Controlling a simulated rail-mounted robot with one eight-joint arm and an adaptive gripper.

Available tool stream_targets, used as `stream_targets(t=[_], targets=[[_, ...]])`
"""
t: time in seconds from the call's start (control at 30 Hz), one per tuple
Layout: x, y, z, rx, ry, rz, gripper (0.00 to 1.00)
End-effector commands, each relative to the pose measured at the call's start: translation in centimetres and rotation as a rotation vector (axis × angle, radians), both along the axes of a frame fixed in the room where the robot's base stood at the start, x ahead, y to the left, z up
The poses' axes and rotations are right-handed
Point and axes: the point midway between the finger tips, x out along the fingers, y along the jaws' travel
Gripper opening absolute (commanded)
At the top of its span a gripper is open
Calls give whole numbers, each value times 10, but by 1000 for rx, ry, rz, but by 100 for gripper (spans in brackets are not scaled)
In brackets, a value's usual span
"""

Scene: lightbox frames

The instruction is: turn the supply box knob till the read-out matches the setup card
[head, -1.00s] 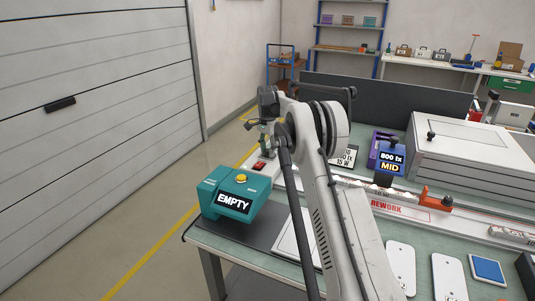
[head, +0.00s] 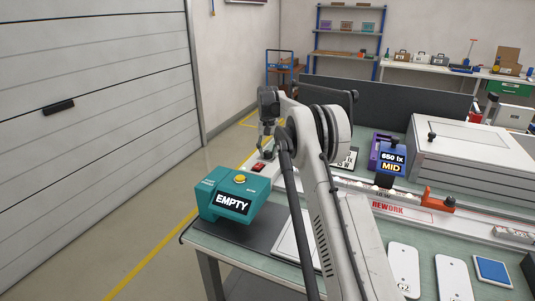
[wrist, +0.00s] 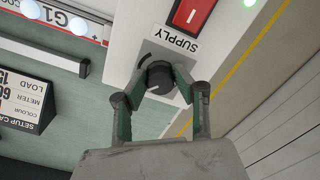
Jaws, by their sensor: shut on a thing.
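The supply box (wrist: 148,42) is white, with a dark round knob (wrist: 158,76) beside the word SUPPLY and a red switch (wrist: 188,12). My gripper (wrist: 160,88) is shut on the knob, one finger on each side; it also shows in the head view (head: 265,152) above the box. The read-out (head: 392,163) shows 650 lx and MID. The setup card (wrist: 30,98) is upside down at the left of the wrist view, cut off by the edge. Its load line seems to start with 15 and its meter line with 60.
A teal box (head: 235,196) reading EMPTY stands at the bench's near left corner. A long white rail marked REWORK (head: 400,211) crosses the bench. A large pale cabinet (head: 470,150) stands at the right. The floor left of the bench is clear.

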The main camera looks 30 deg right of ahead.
Motion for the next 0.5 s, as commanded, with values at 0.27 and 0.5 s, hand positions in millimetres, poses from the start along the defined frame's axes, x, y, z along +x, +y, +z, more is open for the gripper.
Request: stream_targets(t=[0.27,0.5], targets=[[0,-1,0,0,-1,235,0],[0,-2,0,0,-1,381,0]])
